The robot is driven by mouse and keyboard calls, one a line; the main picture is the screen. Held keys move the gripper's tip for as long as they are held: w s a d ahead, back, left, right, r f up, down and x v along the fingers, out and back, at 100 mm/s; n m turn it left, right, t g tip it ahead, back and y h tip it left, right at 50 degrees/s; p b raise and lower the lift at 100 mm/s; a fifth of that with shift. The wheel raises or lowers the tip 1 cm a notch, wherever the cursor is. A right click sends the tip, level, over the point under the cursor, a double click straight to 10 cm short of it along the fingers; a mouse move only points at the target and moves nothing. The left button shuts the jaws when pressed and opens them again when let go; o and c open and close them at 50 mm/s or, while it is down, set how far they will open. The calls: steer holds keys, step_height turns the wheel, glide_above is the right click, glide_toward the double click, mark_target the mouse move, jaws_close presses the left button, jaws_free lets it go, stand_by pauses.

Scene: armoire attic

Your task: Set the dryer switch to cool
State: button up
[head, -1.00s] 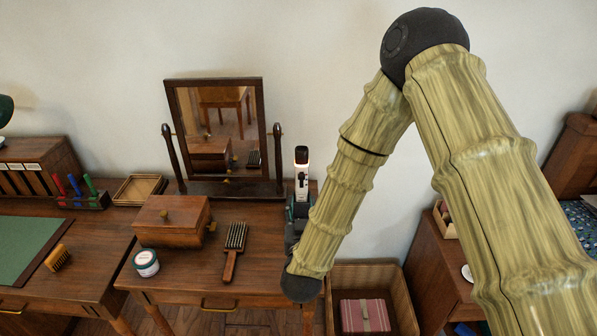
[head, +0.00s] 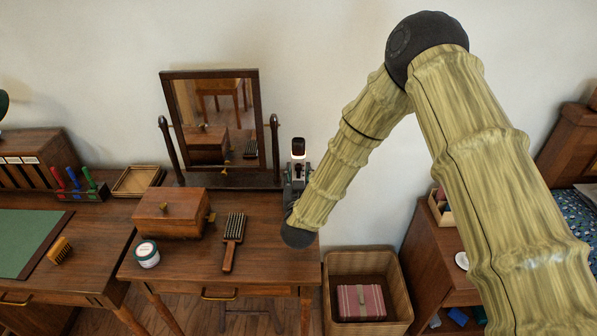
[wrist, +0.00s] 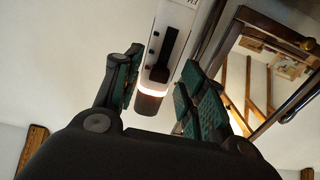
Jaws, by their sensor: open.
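The dryer (head: 298,150) is a white upright body with a dark end and a glowing ring, at the right end of the dressing table against the wall. My gripper (wrist: 157,85) is open, with one green-padded finger on each side of the dryer. Whether either finger touches it I cannot tell. In the head view my gripper (head: 296,185) is partly hidden by my wrist.
The dressing table (head: 185,272) holds a tilting mirror (head: 215,120) just left of the dryer, a wooden box (head: 172,214), a brush (head: 233,240) and a jar (head: 147,254).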

steer(key=shift+w, duration=0.1)
jaws_close()
steer(key=shift+f+b, duration=0.9)
steer(key=shift+f, duration=0.15)
steer(key=shift+r, duration=0.1)
jaws_free()
steer(key=s, duration=1.2)
